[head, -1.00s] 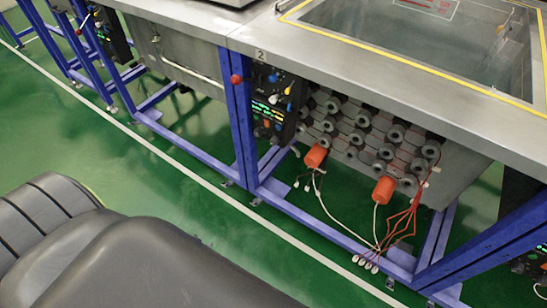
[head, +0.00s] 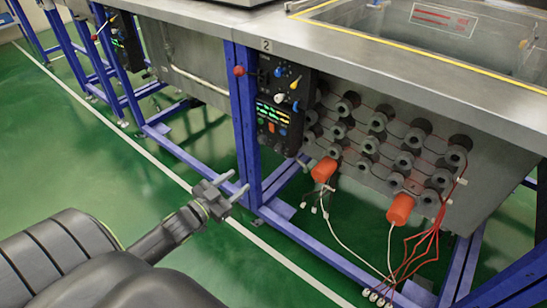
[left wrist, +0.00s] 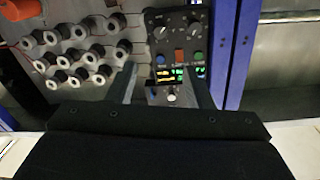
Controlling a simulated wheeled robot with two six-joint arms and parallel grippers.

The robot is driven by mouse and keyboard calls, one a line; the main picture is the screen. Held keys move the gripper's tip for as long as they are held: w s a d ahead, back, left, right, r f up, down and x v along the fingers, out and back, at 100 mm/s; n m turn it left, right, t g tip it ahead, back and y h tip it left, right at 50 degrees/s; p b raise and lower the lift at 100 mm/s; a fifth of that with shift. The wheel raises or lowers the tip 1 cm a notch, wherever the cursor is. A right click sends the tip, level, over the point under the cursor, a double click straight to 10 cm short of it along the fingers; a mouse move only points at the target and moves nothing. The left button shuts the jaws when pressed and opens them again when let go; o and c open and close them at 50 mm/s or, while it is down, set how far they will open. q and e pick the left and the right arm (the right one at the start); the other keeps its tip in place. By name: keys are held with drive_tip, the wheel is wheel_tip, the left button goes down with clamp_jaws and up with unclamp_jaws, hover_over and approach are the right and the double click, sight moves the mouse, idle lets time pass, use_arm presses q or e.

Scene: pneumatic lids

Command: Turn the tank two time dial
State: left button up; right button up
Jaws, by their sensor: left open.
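The tank two control panel (head: 275,108) is a black box with lit displays, coloured buttons and levers, fixed beside the blue post under the "2" label. The left wrist view shows its face inverted, with two dark round dials (left wrist: 178,28) near the top edge. I cannot read which one is the time dial. My left gripper (head: 238,182) is open and empty, low in front of the blue post and apart from the panel. Its fingers (left wrist: 160,88) also frame the panel's display area in the left wrist view. My right gripper is not in view.
A red knob (head: 239,71) sticks out at the blue post (head: 244,120). Right of the panel are several grey cylinders (head: 378,122), two orange cylinders (head: 400,210) and hanging cables. Green floor (head: 120,165) is clear at left. A second panel (head: 124,38) stands further left.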

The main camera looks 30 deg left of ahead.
sight(277, 150)
use_arm(q)
drive_tip(key=w, duration=0.5)
drive_tip(key=w+d, duration=0.1)
drive_tip(key=w, duration=0.9)
drive_tip(key=shift+d+p, duration=0.35)
drive_tip(key=shift+d, duration=0.05)
drive_tip(key=shift+w+d, duration=0.1)
drive_tip(key=shift+w, duration=0.5)
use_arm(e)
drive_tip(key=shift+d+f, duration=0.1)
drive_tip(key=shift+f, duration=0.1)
use_arm(q)
drive_tip(key=shift+c, duration=0.5)
drive_tip(key=c, duration=0.9)
